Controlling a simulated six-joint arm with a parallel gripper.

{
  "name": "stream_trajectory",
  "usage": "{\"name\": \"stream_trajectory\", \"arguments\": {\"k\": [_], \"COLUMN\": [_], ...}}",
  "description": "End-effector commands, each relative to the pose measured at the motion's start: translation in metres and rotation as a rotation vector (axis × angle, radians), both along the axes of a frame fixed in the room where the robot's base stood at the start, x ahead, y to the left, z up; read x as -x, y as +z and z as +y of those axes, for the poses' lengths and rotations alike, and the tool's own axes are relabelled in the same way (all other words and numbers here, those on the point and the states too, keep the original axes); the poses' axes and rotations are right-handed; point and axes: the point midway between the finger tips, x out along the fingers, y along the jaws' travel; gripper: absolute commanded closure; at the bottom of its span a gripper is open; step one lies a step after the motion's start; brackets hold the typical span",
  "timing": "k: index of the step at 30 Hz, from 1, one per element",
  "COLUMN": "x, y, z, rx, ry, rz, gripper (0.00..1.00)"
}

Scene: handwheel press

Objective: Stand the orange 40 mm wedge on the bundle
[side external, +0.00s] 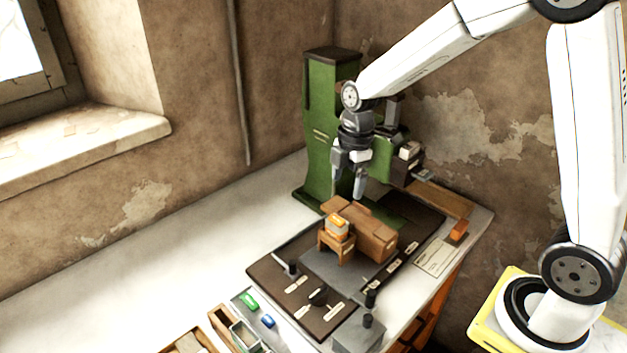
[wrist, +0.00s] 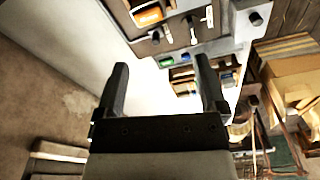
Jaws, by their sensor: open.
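An orange block (side external: 459,229) lies at the right edge of the bench, beside a pale printed card; its wedge shape is too small to confirm. A small orange-topped item (side external: 337,223), perhaps the bundle, sits on a small wooden stand (side external: 336,243) in front of a larger brown wooden block (side external: 374,235). It seems to show at the top of the wrist view (wrist: 148,15). My gripper (side external: 348,180) is open and empty, above and behind the wooden block, in front of the green press. In the wrist view its spread jaws (wrist: 162,66) have nothing between them.
The green press (side external: 320,130) stands close behind my gripper. A dark board (side external: 270,270) with knobs and labels surrounds the stand. Green (side external: 248,300) and blue (side external: 268,321) pieces lie in front, near wooden trays (side external: 188,343). The bench's left side (side external: 150,280) is clear.

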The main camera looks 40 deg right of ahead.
Motion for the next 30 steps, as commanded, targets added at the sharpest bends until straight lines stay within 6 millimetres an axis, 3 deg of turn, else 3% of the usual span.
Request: {"name": "stream_trajectory", "arguments": {"k": [21,30], "x": [0.088,0.116], "y": [-0.024,-0.031], "z": [0.01,0.013], "rx": [-0.025,-0.082], "ry": [-0.98,-1.279], "rz": [-0.079,-0.104], "gripper": [0.09,0.09]}}
